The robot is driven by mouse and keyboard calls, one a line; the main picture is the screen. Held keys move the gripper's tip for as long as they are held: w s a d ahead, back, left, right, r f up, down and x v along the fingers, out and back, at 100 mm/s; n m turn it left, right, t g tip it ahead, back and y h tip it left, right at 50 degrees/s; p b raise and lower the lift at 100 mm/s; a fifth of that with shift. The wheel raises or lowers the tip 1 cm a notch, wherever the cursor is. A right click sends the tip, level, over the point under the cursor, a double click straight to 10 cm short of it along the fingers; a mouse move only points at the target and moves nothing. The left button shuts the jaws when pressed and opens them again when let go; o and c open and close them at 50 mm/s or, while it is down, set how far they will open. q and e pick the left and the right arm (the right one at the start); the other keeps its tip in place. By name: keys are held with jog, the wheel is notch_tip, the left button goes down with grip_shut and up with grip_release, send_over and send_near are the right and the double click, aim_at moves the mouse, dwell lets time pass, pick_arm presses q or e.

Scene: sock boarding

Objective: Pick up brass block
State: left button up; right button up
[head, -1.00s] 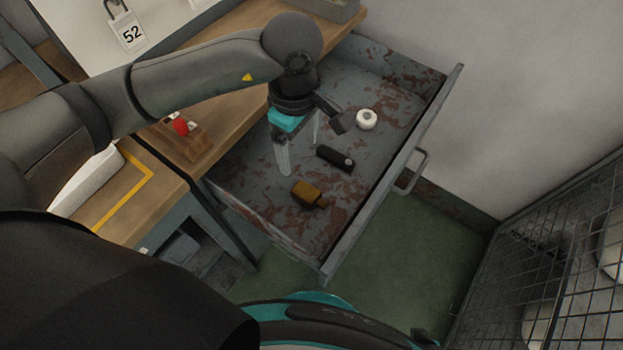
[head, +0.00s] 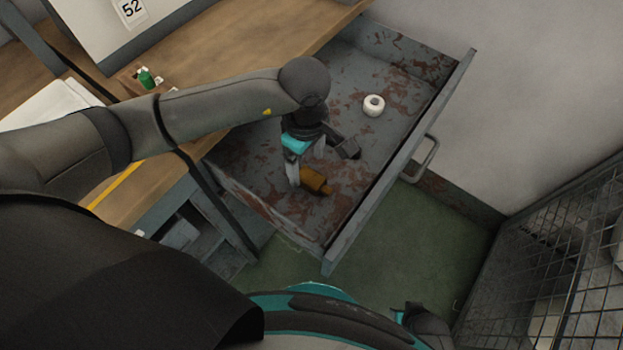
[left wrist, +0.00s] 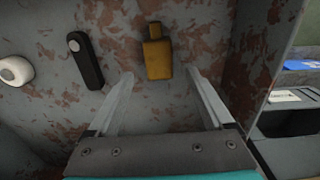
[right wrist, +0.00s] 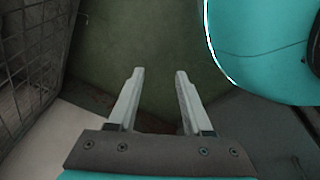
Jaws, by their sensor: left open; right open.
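The brass block (head: 314,181), a yellow-brown block with a narrower neck at one end, lies on the floor of the open grey drawer (head: 345,225). My left gripper (head: 306,165) is open above the drawer floor, with its fingers over and beside the block and partly covering it. In the left wrist view, the brass block (left wrist: 158,60) lies just beyond the open fingertips, roughly centred between them, with its neck pointing away. Nothing is between the fingers. My right gripper (right wrist: 159,74) is open and empty, over the green floor.
A white roll (head: 373,105) lies farther back in the drawer. A black elongated object (left wrist: 86,60) lies left of the block in the left wrist view. The drawer's front wall has a handle (head: 422,160). A wire mesh cage (head: 560,260) stands at right.

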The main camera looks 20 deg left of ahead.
aim_at(311, 178)
pick_arm(q)
jog(key=f, duration=0.1)
jog(key=d+f+b, duration=0.1)
jog(key=f, duration=0.1)
jog(key=shift+s, duration=0.15)
jog(key=shift+f+b, duration=0.3)
jog(key=shift+f, duration=0.4)
pick_arm(e)
jog(key=shift+w+a+r, duration=0.95)
jog(key=shift+w+r, duration=0.25)
jog(key=shift+r, duration=0.05)
pick_arm(q)
jog(key=shift+c, duration=0.3)
grip_shut()
